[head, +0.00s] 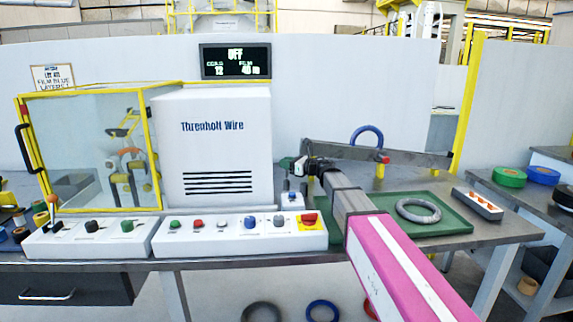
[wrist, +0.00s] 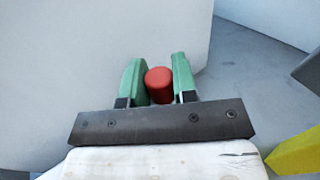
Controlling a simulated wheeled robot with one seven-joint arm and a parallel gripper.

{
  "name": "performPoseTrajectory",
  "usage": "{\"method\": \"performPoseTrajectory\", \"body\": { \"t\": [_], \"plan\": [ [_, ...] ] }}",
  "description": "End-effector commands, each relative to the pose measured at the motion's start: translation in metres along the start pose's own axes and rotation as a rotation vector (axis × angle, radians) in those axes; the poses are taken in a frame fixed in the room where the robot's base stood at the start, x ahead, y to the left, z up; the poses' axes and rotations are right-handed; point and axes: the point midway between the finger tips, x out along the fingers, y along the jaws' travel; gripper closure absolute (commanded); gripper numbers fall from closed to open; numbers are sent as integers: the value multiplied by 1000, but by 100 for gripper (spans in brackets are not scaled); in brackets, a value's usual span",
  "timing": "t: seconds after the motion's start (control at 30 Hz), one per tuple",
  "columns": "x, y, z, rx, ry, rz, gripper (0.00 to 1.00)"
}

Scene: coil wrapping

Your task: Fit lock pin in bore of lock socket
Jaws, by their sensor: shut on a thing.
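The lock pin (wrist: 159,86) shows in the wrist view as a short red cylinder with a rounded end. My gripper (wrist: 157,73) is shut on it, with one green finger on each side. In the head view my gripper (head: 293,165) is in the air beside the right edge of the white Threnholt Wire cabinet, above the bench. The pin cannot be made out there. A small white block with a blue part (head: 291,199) stands on the bench below my gripper. I cannot tell whether it is the lock socket, and no bore is visible. Pin and block appear apart.
The white cabinet (head: 225,145) stands close to the left of my gripper. A control panel (head: 240,238) runs along the bench front. A green tray (head: 455,222) with a grey ring (head: 418,210) lies right of my arm. A dark bar (head: 335,152) with a blue ring (head: 367,137) is behind.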

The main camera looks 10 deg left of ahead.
Motion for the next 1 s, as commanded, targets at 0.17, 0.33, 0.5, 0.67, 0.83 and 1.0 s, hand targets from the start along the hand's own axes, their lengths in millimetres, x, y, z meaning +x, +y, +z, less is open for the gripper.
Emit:
{"method": "performPoseTrajectory", "body": {
  "t": [0.17, 0.33, 0.5, 0.67, 0.83, 1.0],
  "plan": [
    [0, 0, 0, 0, 0, 0, 97],
    [0, 0, 0, 0, 0, 0, 97],
    [0, 0, -3, 0, 0, 0, 97],
    [0, 0, -6, 0, 0, 0, 97],
    [0, 0, -10, -1, 0, 0, 97],
    [0, 0, -14, 0, 0, 0, 97]
  ]
}}
